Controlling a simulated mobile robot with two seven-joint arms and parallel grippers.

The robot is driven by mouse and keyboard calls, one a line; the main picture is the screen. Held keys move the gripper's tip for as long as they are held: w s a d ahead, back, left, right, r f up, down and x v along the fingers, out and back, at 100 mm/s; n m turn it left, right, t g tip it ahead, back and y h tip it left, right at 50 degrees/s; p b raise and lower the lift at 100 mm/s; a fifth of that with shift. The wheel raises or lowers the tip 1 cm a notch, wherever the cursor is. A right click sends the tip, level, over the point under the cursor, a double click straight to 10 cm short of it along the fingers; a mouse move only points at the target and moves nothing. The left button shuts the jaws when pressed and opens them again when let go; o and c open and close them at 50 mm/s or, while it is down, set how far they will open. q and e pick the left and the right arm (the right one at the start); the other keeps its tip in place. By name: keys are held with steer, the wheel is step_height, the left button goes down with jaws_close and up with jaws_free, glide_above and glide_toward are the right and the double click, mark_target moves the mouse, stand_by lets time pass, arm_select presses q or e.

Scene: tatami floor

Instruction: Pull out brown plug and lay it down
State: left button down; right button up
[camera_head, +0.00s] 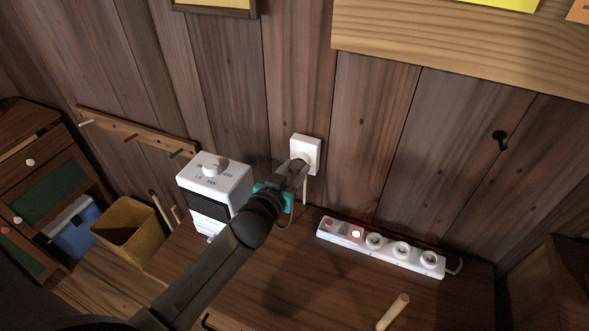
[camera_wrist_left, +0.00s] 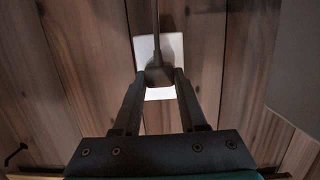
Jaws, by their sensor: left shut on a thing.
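A white wall socket (camera_head: 309,151) is on the plank wall at the centre of the head view; its plate also shows in the left wrist view (camera_wrist_left: 147,48). My left gripper (camera_head: 299,170) reaches up to it from the lower left. In the left wrist view, its fingers (camera_wrist_left: 160,78) are shut on the plug (camera_wrist_left: 159,75), which looks dark grey-brown in the shade. The plug's cord (camera_wrist_left: 156,20) runs away from it. The plug lies in front of the plate; I cannot tell whether its pins are in the socket. My right gripper is not in view.
A white heater box (camera_head: 214,183) with a dial stands left of my gripper on the wooden tabletop (camera_head: 300,275). A white power strip (camera_head: 381,247) lies to the right. A wooden handle (camera_head: 392,312) is at the front. A yellow basket (camera_head: 130,232) stands at left.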

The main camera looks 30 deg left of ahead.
arm_select(q)
steer(key=shift+s, duration=0.2)
steer(key=shift+s+p, duration=0.3)
steer(key=shift+s, duration=0.35)
steer(key=shift+s+d, duration=0.1)
steer(key=shift+s, duration=0.05)
steer(key=shift+s+p, duration=0.55)
steer(key=shift+s, duration=1.3)
steer(key=shift+s, duration=0.15)
